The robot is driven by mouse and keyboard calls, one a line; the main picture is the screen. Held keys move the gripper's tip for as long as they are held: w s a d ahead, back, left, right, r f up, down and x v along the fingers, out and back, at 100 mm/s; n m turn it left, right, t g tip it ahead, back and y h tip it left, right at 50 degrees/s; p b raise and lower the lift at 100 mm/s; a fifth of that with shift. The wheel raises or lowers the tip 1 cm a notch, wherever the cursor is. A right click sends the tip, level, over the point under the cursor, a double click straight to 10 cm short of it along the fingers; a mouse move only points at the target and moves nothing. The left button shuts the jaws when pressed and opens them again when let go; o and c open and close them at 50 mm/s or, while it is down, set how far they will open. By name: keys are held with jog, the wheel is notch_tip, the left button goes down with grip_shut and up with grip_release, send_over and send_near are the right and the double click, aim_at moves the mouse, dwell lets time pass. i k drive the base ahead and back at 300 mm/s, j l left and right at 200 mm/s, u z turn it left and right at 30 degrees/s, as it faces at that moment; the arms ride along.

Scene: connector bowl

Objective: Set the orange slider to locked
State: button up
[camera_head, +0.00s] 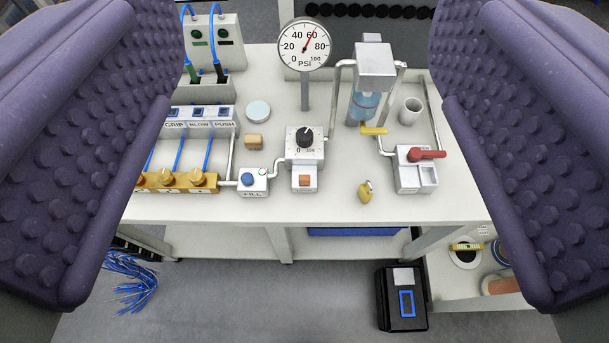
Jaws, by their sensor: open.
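A small orange piece (305,181), which looks like the slider, sits on a white block at the front of the dial unit (304,147), below its black knob. Its marking is too small to read, so I cannot tell its setting. My gripper (306,110) is open, with one purple studded finger at the left and one at the right. The fingers are wide apart and empty. The orange piece shows between them, apart from both.
A pressure gauge (304,47) stands behind the dial unit. A blue-button box (253,182) and brass valves (176,181) are left. The bench front edge is mostly clear.

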aim_at(303, 179)
jog(key=i+j, duration=0.75)
jog(key=i, duration=0.15)
jog(key=l+z, duration=0.05)
